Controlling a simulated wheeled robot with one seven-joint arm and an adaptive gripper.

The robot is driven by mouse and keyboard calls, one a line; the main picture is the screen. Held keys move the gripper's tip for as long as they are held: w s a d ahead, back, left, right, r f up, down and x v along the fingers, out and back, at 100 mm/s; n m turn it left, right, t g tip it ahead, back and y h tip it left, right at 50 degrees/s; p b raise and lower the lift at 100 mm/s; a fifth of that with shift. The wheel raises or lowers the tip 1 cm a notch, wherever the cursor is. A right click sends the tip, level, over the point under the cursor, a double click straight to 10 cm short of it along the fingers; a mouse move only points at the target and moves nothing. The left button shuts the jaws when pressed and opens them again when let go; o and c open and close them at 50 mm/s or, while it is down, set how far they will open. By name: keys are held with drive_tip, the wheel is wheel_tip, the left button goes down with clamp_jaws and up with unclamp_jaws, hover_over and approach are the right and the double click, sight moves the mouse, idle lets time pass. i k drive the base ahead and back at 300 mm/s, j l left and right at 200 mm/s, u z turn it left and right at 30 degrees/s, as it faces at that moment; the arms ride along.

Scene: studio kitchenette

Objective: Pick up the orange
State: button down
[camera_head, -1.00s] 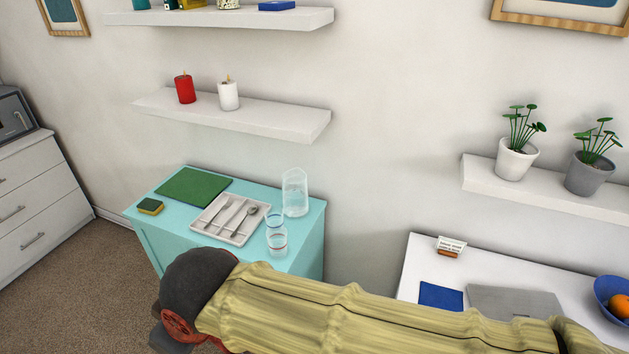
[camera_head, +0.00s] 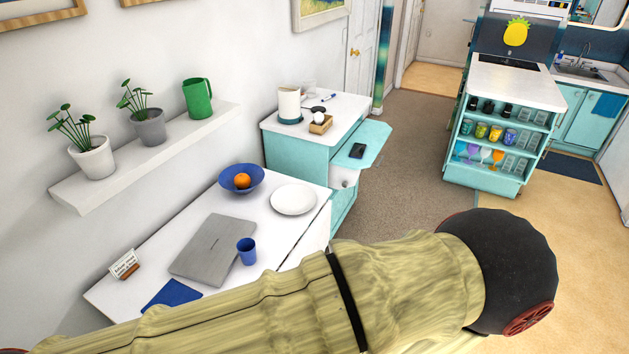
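The orange (camera_head: 242,181) sits in a blue bowl (camera_head: 256,171) at the back of a white desk (camera_head: 205,213). Only the arm shows, wrapped in a yellowish sleeve and crossing the bottom of the view, with a dark rounded joint at the lower right. My gripper is not in view. The arm is nearer to the camera than the desk, and nothing covers the orange.
A white plate (camera_head: 293,199), a blue cup (camera_head: 246,251), a grey laptop (camera_head: 213,248), a blue cloth (camera_head: 172,295) and a small card stand (camera_head: 125,265) share the desk. A shelf (camera_head: 80,195) with plants hangs above. Open floor (camera_head: 410,135) lies to the right.

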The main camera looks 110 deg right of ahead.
sight(242, 181)
drive_tip(key=z, duration=3.05)
drive_tip(key=i+l+z, duration=0.55)
drive_tip(key=i, duration=0.2)
drive_tip(key=i+z, duration=0.3)
drive_tip(key=i, duration=0.1)
